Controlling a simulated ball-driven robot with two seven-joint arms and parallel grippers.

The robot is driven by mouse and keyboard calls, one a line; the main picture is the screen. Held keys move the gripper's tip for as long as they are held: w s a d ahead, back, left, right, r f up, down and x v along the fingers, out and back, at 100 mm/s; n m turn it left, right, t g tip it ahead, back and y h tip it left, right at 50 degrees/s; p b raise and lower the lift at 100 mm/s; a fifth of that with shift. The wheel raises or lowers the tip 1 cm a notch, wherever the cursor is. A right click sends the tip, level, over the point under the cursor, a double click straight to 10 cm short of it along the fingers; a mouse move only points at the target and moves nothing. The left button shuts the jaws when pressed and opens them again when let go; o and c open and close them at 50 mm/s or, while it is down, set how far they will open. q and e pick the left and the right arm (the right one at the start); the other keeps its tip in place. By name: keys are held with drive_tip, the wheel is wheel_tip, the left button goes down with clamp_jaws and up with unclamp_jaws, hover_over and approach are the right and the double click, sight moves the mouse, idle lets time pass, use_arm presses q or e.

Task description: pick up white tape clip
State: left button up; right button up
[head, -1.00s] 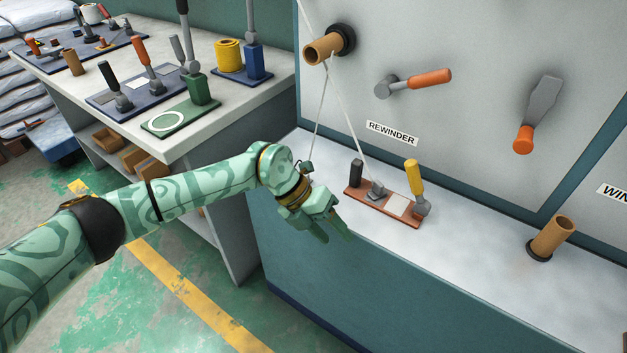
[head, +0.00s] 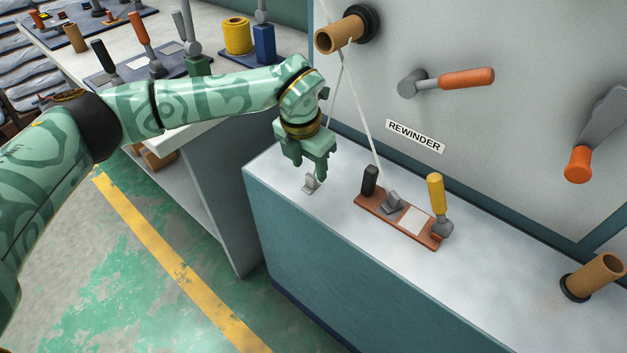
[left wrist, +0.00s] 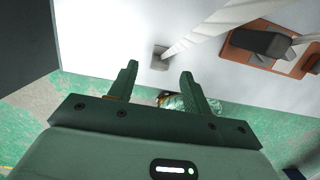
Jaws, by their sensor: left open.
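A small pale grey-white clip (head: 311,184), likely the tape clip, stands on the white bench top just below my left gripper (head: 313,170). In the left wrist view, a small grey piece (left wrist: 160,58) that looks like the clip lies just past the open fingers (left wrist: 160,72), roughly centred between them. The gripper points down, open and empty; I cannot tell the exact gap to the clip. My right gripper is in neither view.
A brown board (head: 398,224) with a black handle, grey clamp and yellow-handled lever stands to the right. White tape (head: 366,115) slants down from the upper roller (head: 340,35) towards it. The bench front edge (head: 290,228) is close by. An orange-handled lever (head: 465,78) sticks out from the panel.

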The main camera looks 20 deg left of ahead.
sight(311, 175)
use_arm(q)
drive_tip(key=f, duration=0.1)
drive_tip(key=f+b, duration=0.1)
drive_tip(key=f, duration=0.1)
drive_tip(key=f+b, duration=0.1)
drive_tip(key=f, duration=0.1)
drive_tip(key=shift+w, duration=0.4)
drive_tip(key=shift+s+d+r, duration=0.1)
drive_tip(key=shift+r, duration=0.1)
drive_tip(key=c, duration=1)
drive_tip(key=shift+c, duration=0.2)
